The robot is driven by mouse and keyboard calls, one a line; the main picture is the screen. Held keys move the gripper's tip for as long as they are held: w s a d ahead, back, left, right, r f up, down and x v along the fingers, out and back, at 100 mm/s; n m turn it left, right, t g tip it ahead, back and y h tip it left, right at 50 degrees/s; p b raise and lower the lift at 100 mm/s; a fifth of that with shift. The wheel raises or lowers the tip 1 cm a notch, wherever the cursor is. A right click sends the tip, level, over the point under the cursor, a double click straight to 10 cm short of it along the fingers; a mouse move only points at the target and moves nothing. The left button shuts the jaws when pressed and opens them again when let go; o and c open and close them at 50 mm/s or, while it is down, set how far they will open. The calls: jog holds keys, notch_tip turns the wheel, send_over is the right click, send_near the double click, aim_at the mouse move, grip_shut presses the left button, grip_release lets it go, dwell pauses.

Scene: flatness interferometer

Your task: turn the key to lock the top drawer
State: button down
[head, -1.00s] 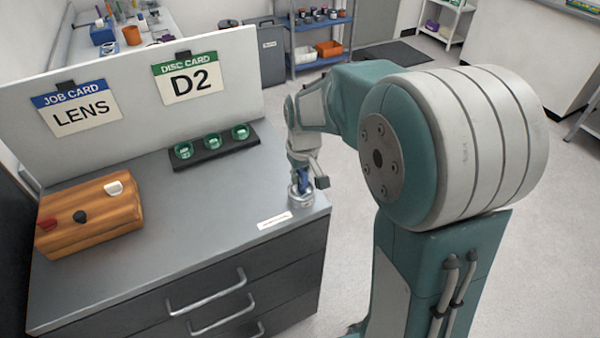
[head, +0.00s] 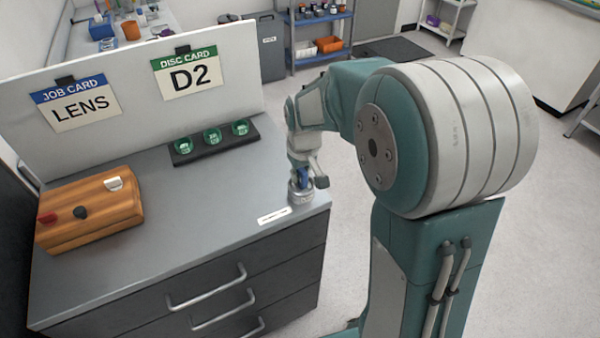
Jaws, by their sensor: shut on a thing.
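The cabinet's top drawer (head: 285,250) is closed, with a bar handle (head: 208,288) on its front. A round silver lock (head: 301,195) stands on the worktop at its front right corner. A small blue part, the key (head: 303,175), shows just above the lock. My gripper (head: 303,180) points down over the lock and is shut on the key. The fingers and the key are small and partly hidden, so I cannot tell the key's angle.
A small white label (head: 274,216) lies left of the lock. A black rack (head: 214,146) with green discs stands farther back. A wooden block (head: 90,213) with coloured knobs sits at left. A white board (head: 130,95) with two cards closes the rear. The middle of the worktop (head: 190,210) is clear.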

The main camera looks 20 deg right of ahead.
jog(key=shift+n, duration=1.7)
jog(key=shift+s+n+y, duration=0.1)
jog(key=shift+n+y, duration=0.2)
jog(key=shift+n, duration=1.4)
jog(key=n, duration=0.3)
jog(key=shift+a+g, duration=0.1)
jog(key=shift+g, duration=0.2)
jog(key=shift+n, duration=0.3)
